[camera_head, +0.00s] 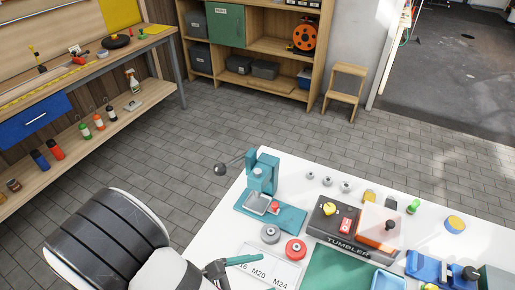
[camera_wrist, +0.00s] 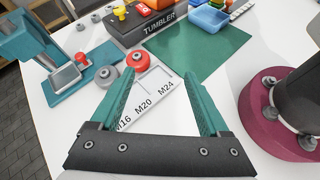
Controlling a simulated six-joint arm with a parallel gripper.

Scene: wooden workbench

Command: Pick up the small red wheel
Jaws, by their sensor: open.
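The small red wheel (camera_head: 295,249) has a pale centre and lies flat on the white table, beside a grey wheel (camera_head: 270,233). In the wrist view the red wheel (camera_wrist: 138,62) lies beyond my left finger's tip, at the upper edge of the white plate marked M16, M20 and M24 (camera_wrist: 170,98). The grey wheel (camera_wrist: 105,76) is just left of it. My gripper (camera_wrist: 159,74) is open with two teal fingers and nothing between them. In the head view only part of it shows at the bottom edge, short of the wheel.
A teal press (camera_head: 262,175) with a metal tray stands left of the wheels. The tumbler machine (camera_head: 335,220) stands behind them. A green mat (camera_head: 335,270) and a blue bin (camera_head: 388,281) lie to the right. Several small metal parts sit near the far edge.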

